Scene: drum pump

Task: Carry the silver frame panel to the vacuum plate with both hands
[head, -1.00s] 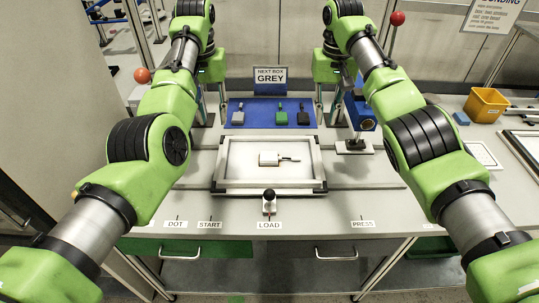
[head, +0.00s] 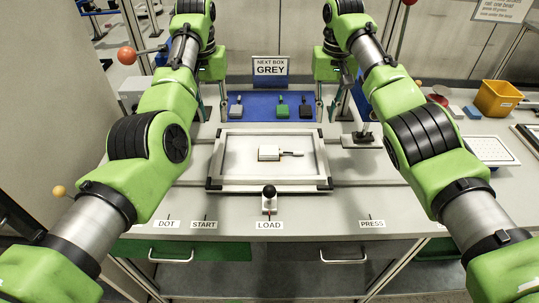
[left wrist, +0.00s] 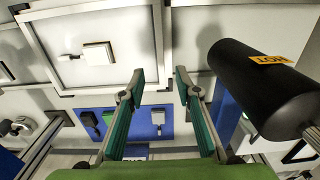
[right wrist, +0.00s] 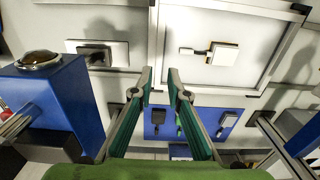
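The silver frame panel (head: 211,160) lies flat on the bench in the middle of the head view. A small white block with a handle (head: 269,153) shows inside its border. The panel also shows at the top of the left wrist view (left wrist: 157,50) and of the right wrist view (right wrist: 152,50). My left gripper (left wrist: 158,92) is open and empty, with the panel beyond it. I cannot tell which surface is the vacuum plate.
A blue mat (head: 262,112) behind the panel holds small grey and green items. A black knob (head: 269,191) stands at the LOAD label. A black cylinder (left wrist: 265,85) is close right of my left gripper. A blue box (right wrist: 60,105) is left of my right gripper.

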